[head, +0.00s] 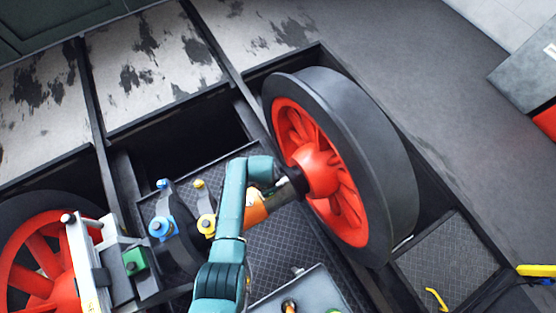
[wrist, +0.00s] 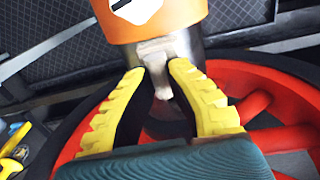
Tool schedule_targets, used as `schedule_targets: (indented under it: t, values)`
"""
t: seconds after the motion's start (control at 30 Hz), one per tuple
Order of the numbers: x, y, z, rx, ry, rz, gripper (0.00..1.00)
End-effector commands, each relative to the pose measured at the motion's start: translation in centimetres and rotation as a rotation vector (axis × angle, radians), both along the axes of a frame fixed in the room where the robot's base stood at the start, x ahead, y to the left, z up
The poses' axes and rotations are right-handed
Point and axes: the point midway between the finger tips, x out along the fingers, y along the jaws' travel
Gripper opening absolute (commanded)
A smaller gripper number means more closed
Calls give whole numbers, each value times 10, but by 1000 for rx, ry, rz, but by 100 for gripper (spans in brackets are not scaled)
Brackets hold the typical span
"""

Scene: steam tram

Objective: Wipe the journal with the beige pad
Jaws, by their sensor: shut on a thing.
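My gripper (wrist: 156,74) has yellow ribbed fingers and is shut on a small beige pad (wrist: 161,88). The pad's far end lies over the grey metal journal (wrist: 188,45), beside an orange sleeve (wrist: 150,20), and appears to touch it. In the head view the orange sleeve (head: 257,210) shows just left of the red wheel hub (head: 320,172). My teal arm reaches to the axle there and hides most of my gripper and the pad.
A large red-spoked wheel (head: 385,150) with a dark rim stands right of my arm. Another red wheel (head: 30,260) is at the lower left. Blue and yellow fittings (head: 162,227) stand left of my arm. A grey tray (head: 300,290) lies at the bottom.

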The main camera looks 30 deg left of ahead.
Motion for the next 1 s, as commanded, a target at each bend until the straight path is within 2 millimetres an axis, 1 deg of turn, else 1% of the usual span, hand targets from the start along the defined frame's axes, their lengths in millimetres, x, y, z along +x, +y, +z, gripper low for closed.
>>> schedule_targets:
  t: [0.03,0.6,0.7,1.0]
  values:
    - [3,0,13,3,-7,-2,0]
    - [4,-3,62,3,-7,-10,0]
    - [4,-4,65,3,-6,-11,0]
    - [4,-4,64,3,-7,-11,0]
